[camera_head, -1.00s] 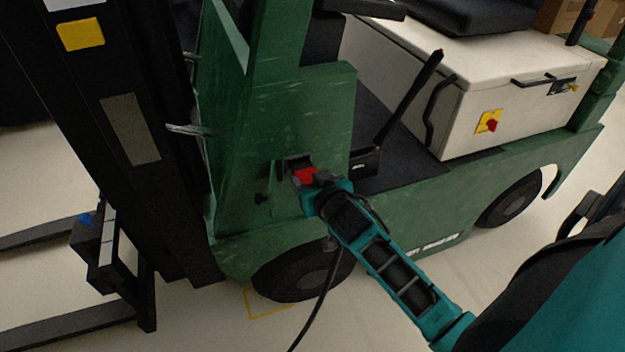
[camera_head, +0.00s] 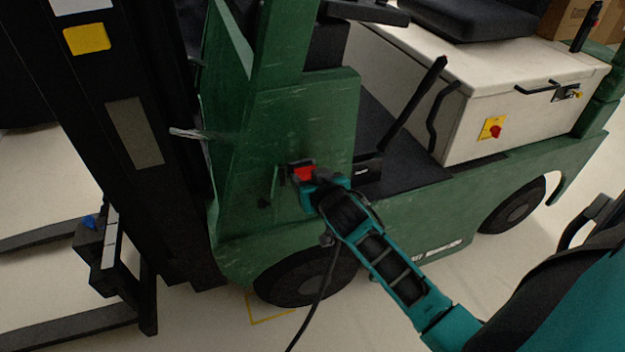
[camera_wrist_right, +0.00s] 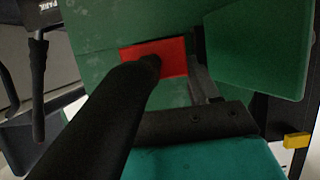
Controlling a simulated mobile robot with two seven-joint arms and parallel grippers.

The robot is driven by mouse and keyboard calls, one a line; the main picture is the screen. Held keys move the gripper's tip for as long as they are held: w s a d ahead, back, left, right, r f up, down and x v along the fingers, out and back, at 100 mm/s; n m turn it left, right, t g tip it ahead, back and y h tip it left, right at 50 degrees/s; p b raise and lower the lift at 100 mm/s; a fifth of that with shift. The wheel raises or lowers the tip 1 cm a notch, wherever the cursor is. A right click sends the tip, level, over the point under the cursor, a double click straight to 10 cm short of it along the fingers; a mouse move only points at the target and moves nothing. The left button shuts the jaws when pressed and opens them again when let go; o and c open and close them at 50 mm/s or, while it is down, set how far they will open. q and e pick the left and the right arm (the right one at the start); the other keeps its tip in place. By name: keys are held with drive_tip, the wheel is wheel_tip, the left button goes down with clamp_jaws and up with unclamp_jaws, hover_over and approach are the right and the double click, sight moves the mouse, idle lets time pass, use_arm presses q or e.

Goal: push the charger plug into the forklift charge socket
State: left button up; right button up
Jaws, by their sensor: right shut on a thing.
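The red charger plug (camera_head: 304,173) is at the dark charge socket (camera_head: 293,165) on the green forklift's side. My right gripper (camera_head: 315,190) is shut on the plug from the lower right. In the wrist view the red plug (camera_wrist_right: 165,57) lies against the green panel, with a thick black cable (camera_wrist_right: 105,115) running from it to the lower left. The plug and my gripper hide most of the socket, so I cannot tell how deep the plug sits. My left gripper is not in view.
The green forklift body (camera_head: 300,120) stands close around the gripper. A black lever (camera_head: 415,105) and a white box (camera_head: 470,90) are at the right. The cable (camera_head: 326,285) hangs past the front wheel (camera_head: 305,280). The black mast (camera_head: 125,120) and forks are at the left.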

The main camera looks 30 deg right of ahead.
drive_tip(key=shift+w+d+r, duration=0.1)
drive_tip(key=shift+w+d, duration=0.05)
drive_tip(key=shift+w, duration=0.55)
drive_tip(key=o, duration=1.3)
drive_tip(key=shift+o, duration=0.2)
drive_tip(key=shift+s, duration=0.1)
drive_tip(key=shift+s, duration=0.2)
drive_tip(key=p+v, duration=0.1)
drive_tip(key=v, duration=1.1)
drive_tip(key=shift+s, duration=0.2)
drive_tip(key=shift+r, duration=0.1)
drive_tip(key=s+a+f+n+g+y, duration=0.1)
drive_tip(key=s+a+f+n+y, duration=0.1)
drive_tip(key=s+a+f, duration=0.2)
drive_tip(key=s+a+f+n+g+y, duration=0.1)
drive_tip(key=s+a+f+n+y, duration=0.2)
drive_tip(key=f, duration=0.7)
drive_tip(key=s+a, duration=0.2)
drive_tip(key=a, duration=0.1)
drive_tip(key=shift+s+a, duration=0.25)
drive_tip(key=shift+a, duration=0.15)
